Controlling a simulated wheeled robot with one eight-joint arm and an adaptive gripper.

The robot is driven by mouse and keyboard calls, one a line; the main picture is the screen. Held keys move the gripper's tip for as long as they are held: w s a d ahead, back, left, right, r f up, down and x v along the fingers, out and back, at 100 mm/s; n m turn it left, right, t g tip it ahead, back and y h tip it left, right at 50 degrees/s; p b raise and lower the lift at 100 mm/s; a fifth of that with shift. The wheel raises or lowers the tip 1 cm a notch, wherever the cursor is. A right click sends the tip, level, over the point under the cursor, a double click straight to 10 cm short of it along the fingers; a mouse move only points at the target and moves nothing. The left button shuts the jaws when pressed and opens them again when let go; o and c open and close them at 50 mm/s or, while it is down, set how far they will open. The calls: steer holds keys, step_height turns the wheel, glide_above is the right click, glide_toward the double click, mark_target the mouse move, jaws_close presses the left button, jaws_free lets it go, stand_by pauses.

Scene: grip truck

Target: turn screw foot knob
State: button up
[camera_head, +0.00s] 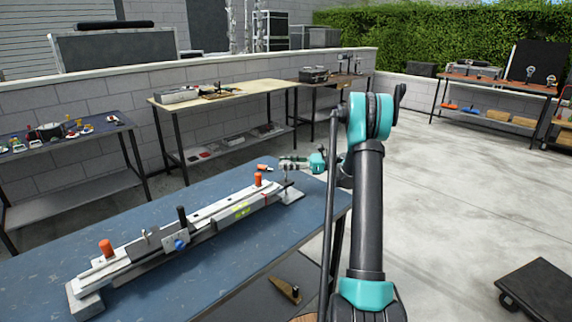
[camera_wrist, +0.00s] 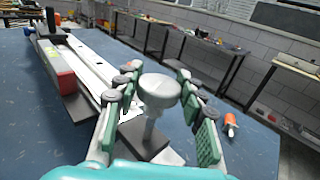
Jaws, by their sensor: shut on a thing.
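A grey round screw foot knob (camera_wrist: 158,92) stands on a stem above a dark bracket at the end of a long metal rail device (camera_wrist: 88,62). My gripper (camera_wrist: 157,100) has its two green-padded fingers on either side of the knob and is shut on it. In the head view my gripper (camera_head: 292,163) is at the far right end of the rail device (camera_head: 215,215), and its fingers hide the knob there. The rail device lies across a blue table.
The blue table (camera_head: 60,250) has bare surface on both sides of the rail. An orange-handled item (camera_wrist: 230,124) lies near the gripper's right finger. Orange knobs (camera_head: 106,248) and a black handle (camera_head: 182,216) stick up from the rail. Other workbenches (camera_head: 235,88) stand along the wall.

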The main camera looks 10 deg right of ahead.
steer(key=shift+n+g, duration=0.6)
steer(key=shift+g, duration=0.7)
steer(key=o, duration=1.2)
steer(key=shift+d, duration=0.1)
steer(key=d, duration=1.2)
steer(key=shift+s, duration=0.2)
